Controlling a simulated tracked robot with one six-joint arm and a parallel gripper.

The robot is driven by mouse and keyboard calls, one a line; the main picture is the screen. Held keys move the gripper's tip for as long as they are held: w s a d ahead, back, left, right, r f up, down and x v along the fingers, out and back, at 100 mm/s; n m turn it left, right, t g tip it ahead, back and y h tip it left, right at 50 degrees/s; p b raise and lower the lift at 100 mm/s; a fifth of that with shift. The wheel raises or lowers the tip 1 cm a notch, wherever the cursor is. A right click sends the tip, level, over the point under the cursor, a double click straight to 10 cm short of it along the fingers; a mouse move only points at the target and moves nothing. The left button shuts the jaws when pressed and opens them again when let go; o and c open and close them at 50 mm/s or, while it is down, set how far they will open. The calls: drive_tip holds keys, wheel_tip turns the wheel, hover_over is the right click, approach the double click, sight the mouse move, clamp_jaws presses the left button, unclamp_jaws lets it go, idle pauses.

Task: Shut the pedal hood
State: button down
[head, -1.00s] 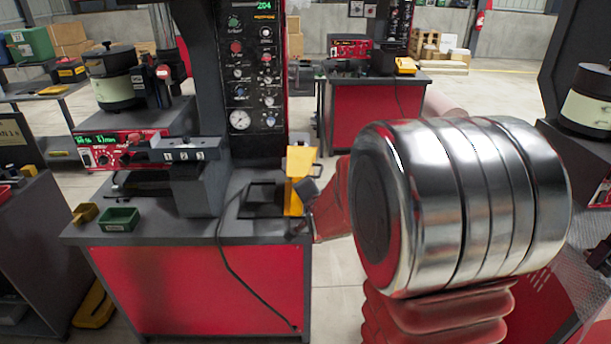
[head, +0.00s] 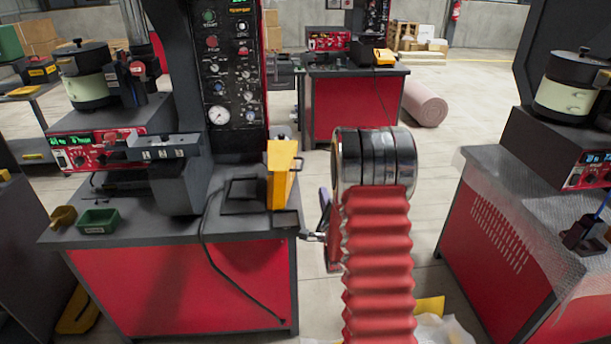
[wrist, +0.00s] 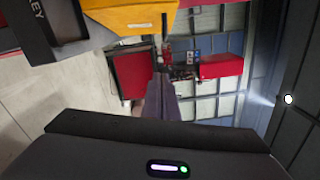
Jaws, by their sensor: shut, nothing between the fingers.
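The yellow pedal hood (head: 281,178) stands up at the right end of the near bench, with a small handle on its right side. It looks raised, beside a black frame lying on the bench top. In the wrist view the yellow hood (wrist: 125,18) fills the top, with a pale label and handle, next to a dark box marked KEY (wrist: 70,25). My gripper (wrist: 161,78) is shut and empty, its purplish fingers just below the hood in that picture, with a gap seeming to remain. In the head view my wrist mostly hides the gripper, right of the bench end.
The near bench (head: 180,237) carries a green tray (head: 98,221), a dark press column and a loose black cable hanging down its front. A second bench (head: 490,225) with a bowl feeder stands at right. A rolled pink mat (head: 425,103) lies behind on open floor.

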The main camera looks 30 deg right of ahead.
drive_tip(key=shift+w, duration=0.1)
drive_tip(key=w+d+r, duration=0.1)
drive_tip(key=w, duration=1)
drive_tip(key=shift+w+d, duration=0.15)
idle(0.3)
drive_tip(key=shift+r, duration=0.1)
drive_tip(key=shift+r, duration=0.1)
idle(0.3)
